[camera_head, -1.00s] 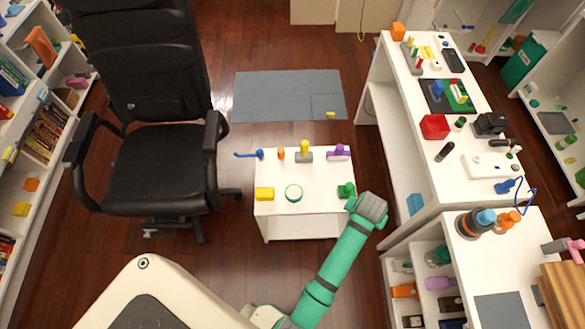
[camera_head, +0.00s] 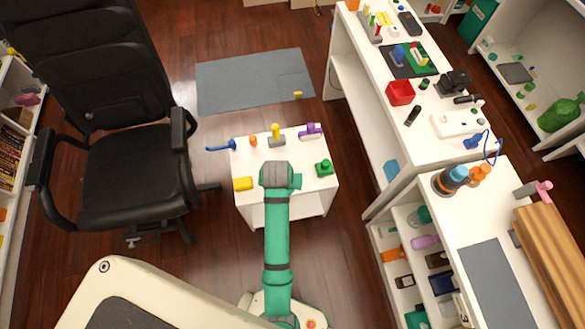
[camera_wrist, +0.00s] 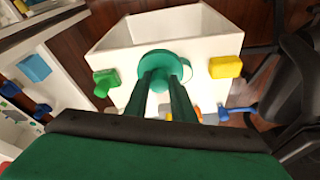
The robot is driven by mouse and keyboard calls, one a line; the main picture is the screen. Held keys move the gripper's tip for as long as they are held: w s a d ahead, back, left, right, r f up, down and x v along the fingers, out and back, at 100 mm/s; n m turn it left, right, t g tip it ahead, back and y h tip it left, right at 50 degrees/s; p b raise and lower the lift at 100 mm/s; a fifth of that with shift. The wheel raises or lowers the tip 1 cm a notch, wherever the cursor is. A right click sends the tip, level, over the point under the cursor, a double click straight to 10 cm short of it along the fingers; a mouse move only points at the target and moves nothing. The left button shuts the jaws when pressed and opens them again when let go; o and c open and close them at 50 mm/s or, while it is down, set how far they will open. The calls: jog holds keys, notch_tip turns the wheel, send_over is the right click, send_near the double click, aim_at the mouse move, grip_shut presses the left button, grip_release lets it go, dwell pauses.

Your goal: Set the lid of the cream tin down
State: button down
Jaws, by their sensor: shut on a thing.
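In the head view my arm reaches over the front middle of the white table (camera_head: 309,200) and hides both lid and tin.
On the table stand a yellow block (camera_head: 243,184), a green piece (camera_head: 324,168), a yellow-topped grey piece (camera_head: 276,138), a purple piece (camera_head: 310,131), an orange piece (camera_head: 253,140) and a blue tool (camera_head: 220,147). A black chair (camera_head: 130,170) is left; a white desk (camera_head: 435,150) is right.

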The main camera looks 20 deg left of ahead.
jog(key=w+f, duration=0.2)
jog(key=w, duration=0.1)
jog(key=w+d+f, duration=0.1)
jog(key=w+f, duration=0.2)
jog(key=w, duration=0.1)
jog(key=w+f, duration=0.3)
jog(key=w, duration=0.1)
jog(key=shift+d+f, duration=0.1)
jog(key=shift+d, duration=0.25)
notch_tip(320, 180, down, 3)
jog(key=shift+a+f, duration=0.1)
jog(key=shift+f, duration=0.1)
jog(key=shift+f, duration=0.1)
jog(key=c, duration=1.5)
grip_release()
